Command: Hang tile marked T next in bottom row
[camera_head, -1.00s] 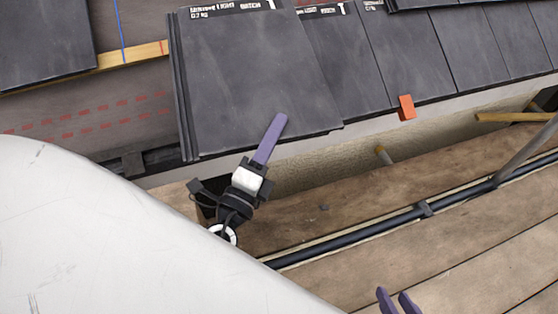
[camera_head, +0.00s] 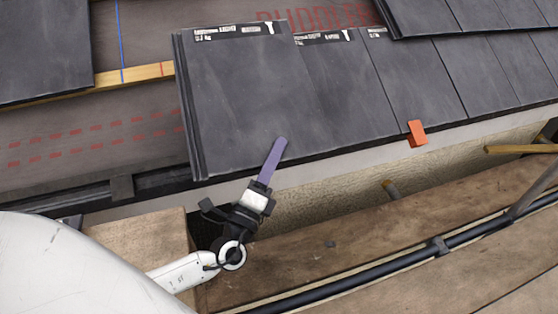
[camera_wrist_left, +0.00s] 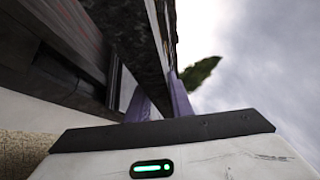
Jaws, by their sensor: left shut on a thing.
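A large dark grey tile (camera_head: 235,95) with a white label and a white T-like mark at its upper edge lies at the left end of the bottom row in the head view. Its lower edge is about in line with the neighbouring tile (camera_head: 345,90). My left gripper (camera_head: 277,149) is shut on the tile's lower edge, with one purple finger showing over its face. In the left wrist view the fingers (camera_wrist_left: 160,88) stand on either side of the dark tile edge (camera_wrist_left: 135,40). Whether the tile's upper end rests on a batten is hidden. My right gripper is out of view.
Left of the tile is bare membrane (camera_head: 90,140) with a wooden batten (camera_head: 135,76). An orange clip (camera_head: 417,133) sits at the eaves. Below are wooden boards (camera_head: 340,255) and a dark pipe (camera_head: 385,265). An upper-row tile (camera_head: 40,50) is at the upper left.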

